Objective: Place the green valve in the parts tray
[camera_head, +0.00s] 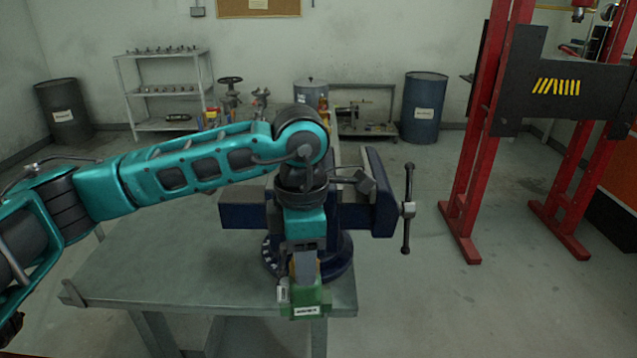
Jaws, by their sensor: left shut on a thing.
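The green valve (308,297), a small block-like body with a white label on its front, shows low in the middle of the head view. My left gripper (304,268) points down from my teal arm and is shut on the top of the valve. The valve appears in front of the vise's round base, over the near right corner of the table. I cannot tell whether it touches the table top. I cannot make out a parts tray in this view. My right gripper is not in view.
A dark blue vise (380,205) with a bar handle stands on the grey table (160,255), partly behind my left arm. The table's left part looks clear. A red press frame (482,130) stands at right. Shelves (165,90) and drums (424,108) are at the back.

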